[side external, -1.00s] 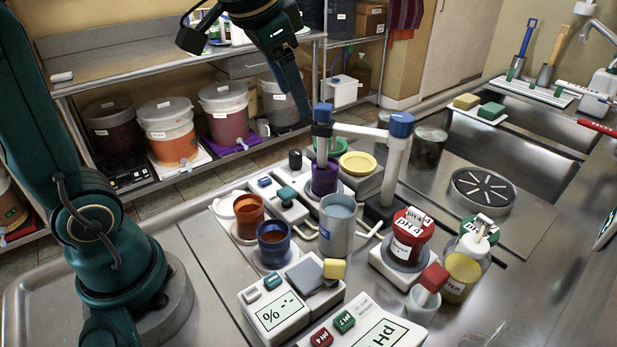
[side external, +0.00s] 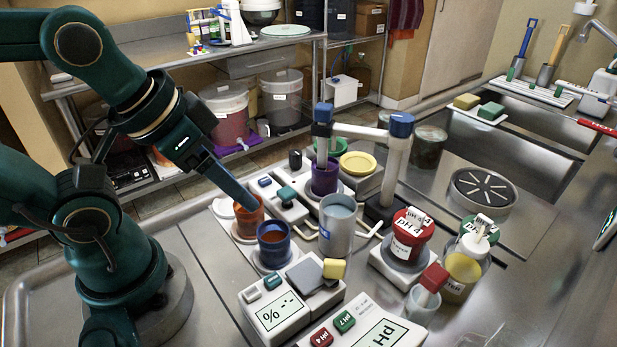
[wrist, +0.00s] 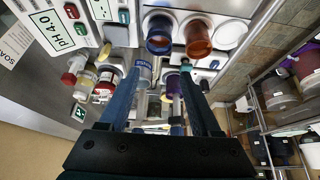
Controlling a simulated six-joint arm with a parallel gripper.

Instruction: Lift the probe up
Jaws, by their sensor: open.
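A slim upright probe with a blue cap (side external: 322,113) stands in a purple cup (side external: 322,178). A white cross arm (side external: 358,131) joins it to a blue-topped stand (side external: 397,160). The purple cup also shows between my fingers in the wrist view (wrist: 172,83), with the probe partly hidden. My gripper (side external: 252,204) hangs tilted over the orange cup (side external: 248,225) and blue cup (side external: 273,252), left of the probe and apart from it. In the wrist view my gripper (wrist: 165,68) has its two blue fingers spread, with nothing held.
A red pH 4 jar (side external: 408,240) and a yellow-filled bottle (side external: 461,275) stand to the right. Meters (side external: 288,306) lie in front. A steel sink (side external: 530,150) is at the back right.

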